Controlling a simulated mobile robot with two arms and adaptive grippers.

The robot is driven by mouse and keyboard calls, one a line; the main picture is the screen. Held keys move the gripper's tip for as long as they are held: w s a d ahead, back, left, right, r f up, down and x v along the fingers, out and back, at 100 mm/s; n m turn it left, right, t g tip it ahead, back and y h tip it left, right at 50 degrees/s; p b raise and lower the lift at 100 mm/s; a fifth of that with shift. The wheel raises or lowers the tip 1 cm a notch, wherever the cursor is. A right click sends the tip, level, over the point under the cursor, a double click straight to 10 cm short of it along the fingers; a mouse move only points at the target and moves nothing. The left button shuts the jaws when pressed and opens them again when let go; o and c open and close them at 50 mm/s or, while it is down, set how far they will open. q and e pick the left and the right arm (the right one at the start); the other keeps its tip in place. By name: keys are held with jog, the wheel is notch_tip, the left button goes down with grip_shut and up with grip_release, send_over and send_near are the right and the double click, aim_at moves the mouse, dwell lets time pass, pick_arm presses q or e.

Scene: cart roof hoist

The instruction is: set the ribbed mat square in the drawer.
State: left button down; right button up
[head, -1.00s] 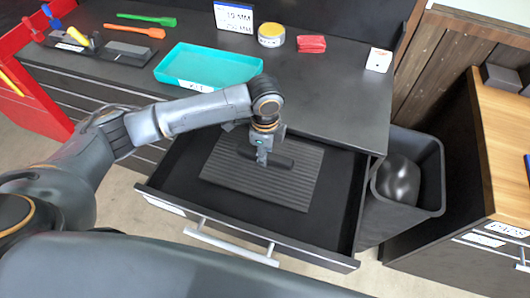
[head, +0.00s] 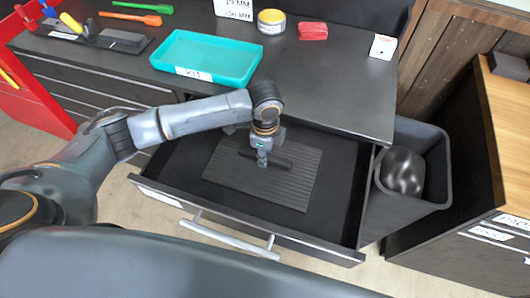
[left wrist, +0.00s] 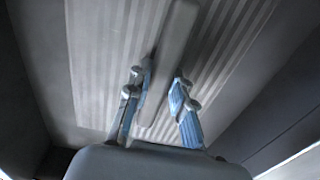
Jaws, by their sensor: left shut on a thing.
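The dark grey ribbed mat (head: 290,188) is within the open drawer (head: 165,188), near its middle. Its edges look slightly turned against the drawer sides. I cannot tell whether it lies flat on the floor or just above it. A dark bar-shaped grip (head: 282,161) runs across the mat's middle. My left gripper (head: 262,162) points down and is shut on this grip. In the left wrist view, the two blue-padded fingers (left wrist: 160,105) flank the bar, with the ribs of the mat (left wrist: 100,60) behind. My right gripper is not in view.
The teal tray (head: 215,81) stands on the countertop (head: 330,85) behind the drawer. A yellow tin (head: 271,22) and red block (head: 313,31) are further back. A bin (head: 422,195) with a dark rounded object stands right of the drawer. Bare drawer floor shows around the mat.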

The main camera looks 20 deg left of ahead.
pick_arm(q)
jog(key=shift+f+p, duration=0.2)
jog(key=shift+p, duration=0.1)
dwell(0.4)
jog(key=c, duration=1.1)
grip_release()
